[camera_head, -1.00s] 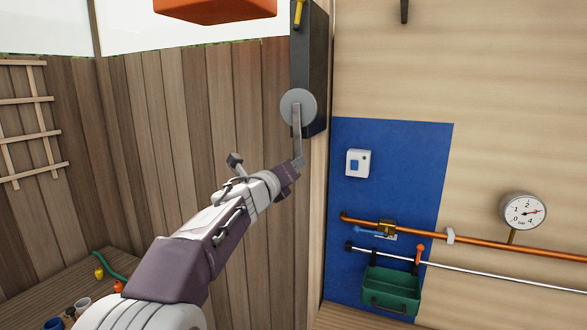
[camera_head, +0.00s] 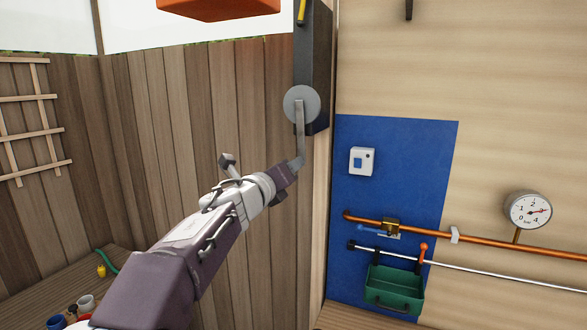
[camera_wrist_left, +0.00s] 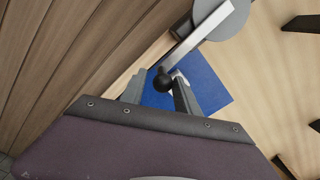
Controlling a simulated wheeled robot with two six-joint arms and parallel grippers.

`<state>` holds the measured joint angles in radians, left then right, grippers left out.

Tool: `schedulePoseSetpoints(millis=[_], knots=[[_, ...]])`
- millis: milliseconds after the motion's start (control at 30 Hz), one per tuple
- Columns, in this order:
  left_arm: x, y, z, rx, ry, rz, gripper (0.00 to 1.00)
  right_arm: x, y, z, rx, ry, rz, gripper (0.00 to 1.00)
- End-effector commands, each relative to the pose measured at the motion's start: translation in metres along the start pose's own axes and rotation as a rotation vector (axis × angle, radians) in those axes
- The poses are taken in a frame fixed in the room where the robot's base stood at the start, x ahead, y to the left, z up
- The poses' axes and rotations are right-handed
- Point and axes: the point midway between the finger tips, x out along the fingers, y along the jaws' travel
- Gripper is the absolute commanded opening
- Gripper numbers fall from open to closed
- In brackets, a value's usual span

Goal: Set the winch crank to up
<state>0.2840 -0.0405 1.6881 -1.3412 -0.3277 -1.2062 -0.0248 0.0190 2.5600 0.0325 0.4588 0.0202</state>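The winch crank is a flat grey bar (camera_head: 300,128) hanging almost straight down from a round grey disc (camera_head: 301,104) on a tall dark post. In the left wrist view the bar (camera_wrist_left: 199,35) runs from the disc (camera_wrist_left: 222,14) to a black knob (camera_wrist_left: 163,80) at its end. My left gripper (camera_wrist_left: 159,92) has its fingers apart, with the knob between or just beyond their tips. The knob looks nearer the right finger, and a gap shows beside the left one. In the head view the fingers are largely hidden at the bar's lower end. My right gripper is out of view.
The dark post (camera_head: 313,60) stands at the edge of the wood wall. Right of it, a blue panel (camera_head: 400,170) carries a white switch box (camera_head: 362,161), copper pipe (camera_head: 480,238), and green bin (camera_head: 394,292). An orange block (camera_head: 215,5) hangs above left.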

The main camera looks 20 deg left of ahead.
Motion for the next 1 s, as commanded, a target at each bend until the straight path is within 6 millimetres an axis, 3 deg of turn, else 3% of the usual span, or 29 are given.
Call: schedulePoseSetpoints(millis=[200, 400, 867, 967, 1000], knots=[[-0.037, 0.001, 0.000, 0.000, -0.003, 0.004, 0.36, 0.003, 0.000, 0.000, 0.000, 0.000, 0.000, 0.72], [-0.053, 0.001, 0.000, -0.001, -0.001, 0.003, 0.36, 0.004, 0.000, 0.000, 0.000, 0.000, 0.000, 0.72], [-0.054, 0.000, -0.001, -0.001, 0.001, 0.001, 0.36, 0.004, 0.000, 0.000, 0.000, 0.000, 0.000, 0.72], [-0.045, -0.013, -0.019, -0.007, 0.043, -0.032, 0.36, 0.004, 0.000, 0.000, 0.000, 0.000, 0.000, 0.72], [-0.038, -0.015, -0.041, -0.020, 0.089, -0.042, 0.36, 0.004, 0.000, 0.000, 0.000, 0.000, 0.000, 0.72]])
